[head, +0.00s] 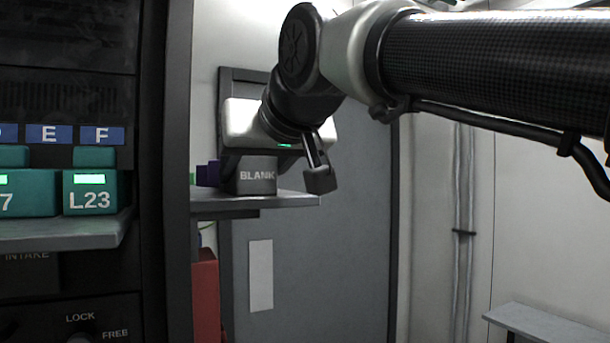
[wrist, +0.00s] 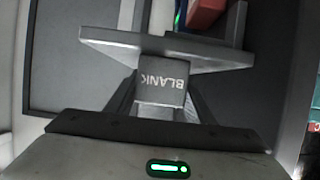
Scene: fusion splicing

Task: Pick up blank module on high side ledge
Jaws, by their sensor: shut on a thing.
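The blank module (head: 257,176) is a grey block with "BLANK" in white letters. In the head view it is at the high side ledge (head: 225,208), its bottom at the ledge's top surface. Whether it touches the ledge is hard to tell. My gripper (head: 277,178) comes down over it from above, with one finger plain at the right and the other mostly hidden. In the wrist view the module (wrist: 161,88) shows upside-down lettering and sits between both fingers of my gripper (wrist: 160,104), which is shut on it. The ledge (wrist: 215,55) lies just beyond it.
Purple and green pieces (head: 210,174) stand left of the module on the ledge. A dark rack with teal modules (head: 92,192) fills the left. A red object (head: 206,297) is below the ledge. A grey door (head: 330,250) is behind; a low shelf (head: 545,328) is at lower right.

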